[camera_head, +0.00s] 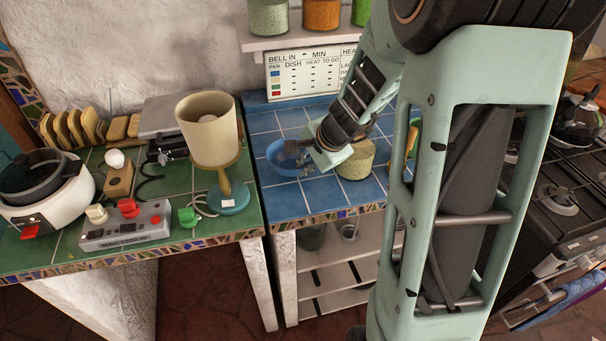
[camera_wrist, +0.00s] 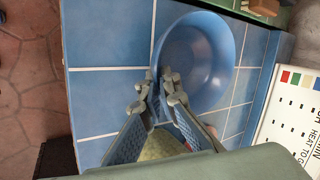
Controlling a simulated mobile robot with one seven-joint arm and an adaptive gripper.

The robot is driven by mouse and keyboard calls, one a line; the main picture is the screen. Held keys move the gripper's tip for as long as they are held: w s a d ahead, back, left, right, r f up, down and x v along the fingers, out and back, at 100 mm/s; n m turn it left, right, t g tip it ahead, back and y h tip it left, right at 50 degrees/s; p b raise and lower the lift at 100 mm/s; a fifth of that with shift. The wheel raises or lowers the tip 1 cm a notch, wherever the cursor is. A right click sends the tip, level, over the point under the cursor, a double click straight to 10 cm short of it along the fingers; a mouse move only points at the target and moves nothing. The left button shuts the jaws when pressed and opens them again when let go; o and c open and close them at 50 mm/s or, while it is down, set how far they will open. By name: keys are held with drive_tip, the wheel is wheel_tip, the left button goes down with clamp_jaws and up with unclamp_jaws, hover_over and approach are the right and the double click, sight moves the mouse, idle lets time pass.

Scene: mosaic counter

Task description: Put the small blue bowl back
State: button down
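The small blue bowl (camera_head: 281,160) is over the blue-tiled counter in the head view, left of my gripper (camera_head: 307,165). In the wrist view the bowl (camera_wrist: 208,62) faces the camera with its hollow inside empty. My gripper's fingertips (camera_wrist: 160,82) are close together at the bowl's near-left rim, shut on its thin wall. I cannot tell whether the bowl touches the tiles or hangs just above them. My wrist hides part of its right side in the head view.
A jar (camera_head: 357,160) with a greenish-yellow filling stands right beside my gripper. A cream lamp (camera_head: 209,130) is on the green counter (camera_head: 60,250) at left. A shelf with jars and a sign (camera_head: 305,75) are behind. Bare blue tiles (camera_head: 300,203) lie in front.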

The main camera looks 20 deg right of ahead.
drive_tip(key=shift+d+f+b, duration=0.1)
drive_tip(key=shift+f+b, duration=0.35)
drive_tip(key=shift+f, duration=0.55)
drive_tip(key=shift+s, duration=0.1)
drive_tip(key=c, duration=2.7)
unclamp_jaws()
drive_tip(key=shift+f, duration=0.15)
drive_tip(key=o, duration=0.5)
drive_tip(key=shift+o, duration=0.2)
drive_tip(key=shift+r, duration=0.4)
drive_tip(key=p+v, duration=0.2)
drive_tip(key=v, duration=0.9)
drive_tip(key=shift+s+r+p, duration=0.2)
drive_tip(key=shift+r+p, duration=0.05)
drive_tip(key=shift+p, duration=0.15)
